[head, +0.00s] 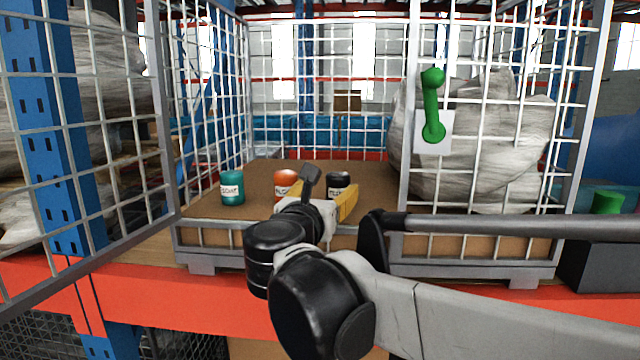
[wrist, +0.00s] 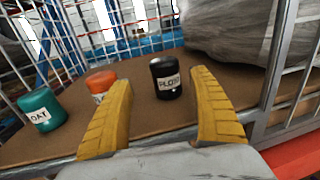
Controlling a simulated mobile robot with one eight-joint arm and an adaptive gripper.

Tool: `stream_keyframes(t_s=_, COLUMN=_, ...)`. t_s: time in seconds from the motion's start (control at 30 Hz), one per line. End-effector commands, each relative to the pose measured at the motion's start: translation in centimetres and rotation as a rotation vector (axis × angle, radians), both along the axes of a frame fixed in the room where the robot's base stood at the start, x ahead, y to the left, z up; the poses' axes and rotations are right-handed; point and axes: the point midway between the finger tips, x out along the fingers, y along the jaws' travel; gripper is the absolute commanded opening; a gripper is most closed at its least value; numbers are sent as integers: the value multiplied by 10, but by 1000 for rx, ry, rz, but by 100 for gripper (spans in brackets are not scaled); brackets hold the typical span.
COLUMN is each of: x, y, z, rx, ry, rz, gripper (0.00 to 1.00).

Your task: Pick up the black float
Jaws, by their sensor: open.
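The black float (wrist: 165,78) is a short black cylinder with a white label, upright on the brown floor of the wire cage. In the head view the black float (head: 339,181) is partly hidden behind my gripper's yellow finger. My gripper (wrist: 163,105) is open, with its two yellow fingers apart. In the wrist view the float shows in the gap between the fingers, beyond the tips, and nothing is held. In the head view my gripper (head: 322,195) is at the open front of the cage.
An orange float (head: 285,183) and a teal float (head: 232,188) stand to the left of the black one. The cage's front rail (head: 210,236) runs below my gripper. A grey wrapped bundle (head: 480,150) is at the right, behind mesh with a green handle (head: 432,105).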

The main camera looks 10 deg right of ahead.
Motion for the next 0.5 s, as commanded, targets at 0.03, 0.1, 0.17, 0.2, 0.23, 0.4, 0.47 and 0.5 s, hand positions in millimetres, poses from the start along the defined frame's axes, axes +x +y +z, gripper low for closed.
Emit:
stream_keyframes(t_s=0.03, x=6, y=-4, z=1, rx=1, ry=0, rz=-2, gripper=70)
stream_keyframes(t_s=0.1, x=10, y=-6, z=1, rx=1, ry=0, rz=-1, gripper=70)
stream_keyframes(t_s=0.17, x=14, y=-9, z=1, rx=2, ry=0, rz=-2, gripper=70)
stream_keyframes(t_s=0.2, x=17, y=-11, z=2, rx=2, ry=0, rz=-2, gripper=70)
stream_keyframes(t_s=0.23, x=20, y=-14, z=3, rx=2, ry=0, rz=-2, gripper=70)
stream_keyframes(t_s=0.4, x=42, y=-31, z=7, rx=3, ry=-1, rz=-2, gripper=70)
stream_keyframes(t_s=0.47, x=49, y=-34, z=6, rx=3, ry=-1, rz=-2, gripper=70)
stream_keyframes(t_s=0.5, x=52, y=-35, z=5, rx=3, ry=-1, rz=-2, gripper=70)
